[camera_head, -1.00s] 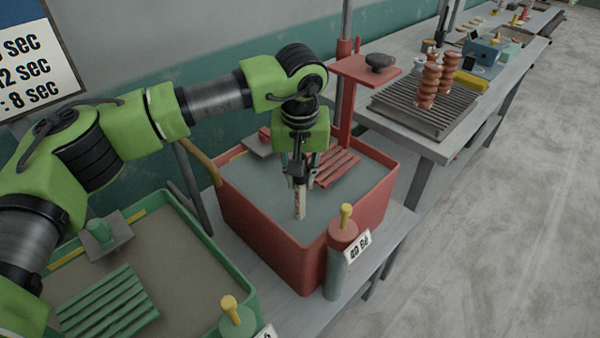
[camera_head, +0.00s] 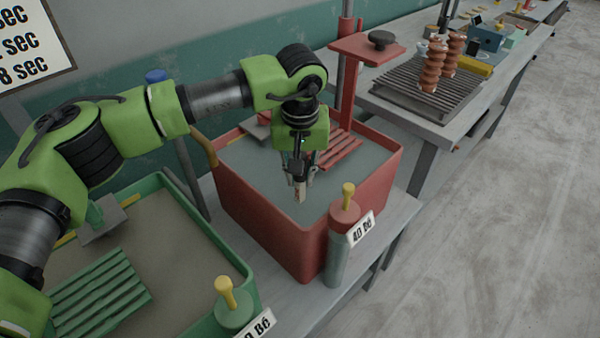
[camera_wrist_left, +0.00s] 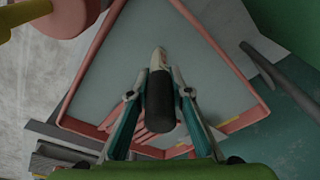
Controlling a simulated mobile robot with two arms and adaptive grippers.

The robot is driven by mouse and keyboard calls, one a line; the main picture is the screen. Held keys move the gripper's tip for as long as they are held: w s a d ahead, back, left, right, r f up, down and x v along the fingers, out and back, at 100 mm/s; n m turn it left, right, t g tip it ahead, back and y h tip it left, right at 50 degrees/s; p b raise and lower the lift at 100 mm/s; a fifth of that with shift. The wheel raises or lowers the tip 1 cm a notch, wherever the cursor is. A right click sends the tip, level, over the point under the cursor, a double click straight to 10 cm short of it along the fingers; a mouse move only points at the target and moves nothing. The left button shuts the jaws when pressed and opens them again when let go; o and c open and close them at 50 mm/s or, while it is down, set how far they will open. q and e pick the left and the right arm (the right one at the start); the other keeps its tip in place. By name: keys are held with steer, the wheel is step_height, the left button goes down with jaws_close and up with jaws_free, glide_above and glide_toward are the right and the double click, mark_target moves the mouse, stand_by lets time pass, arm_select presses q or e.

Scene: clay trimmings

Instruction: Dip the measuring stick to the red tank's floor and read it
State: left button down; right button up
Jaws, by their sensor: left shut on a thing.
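The red tank (camera_head: 262,228) stands on the bench, filled with grey liquid (camera_head: 245,170); it also shows in the left wrist view (camera_wrist_left: 92,55). My left gripper (camera_head: 302,170) is over the middle of the tank, pointing down. It is shut on the measuring stick (camera_head: 300,191), a pale stick with dark marks. In the left wrist view the stick (camera_wrist_left: 159,60) shows its dark grip (camera_wrist_left: 160,100) between the fingers. The stick's lower part meets the grey surface; I cannot tell how deep its tip is. My right gripper is not in view.
A red slatted rack (camera_head: 340,148) lies at the tank's back right. A green tank (camera_head: 220,260) is at the left. A grille with brown coils (camera_head: 432,72) is beyond.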

arm_select(q)
steer(key=shift+f+b, duration=0.6)
steer(key=shift+f, duration=0.45)
stand_by(0.4)
stand_by(0.4)
step_height(320, 180, up, 29)
steer(key=p, duration=1.7)
steer(key=shift+p, duration=0.3)
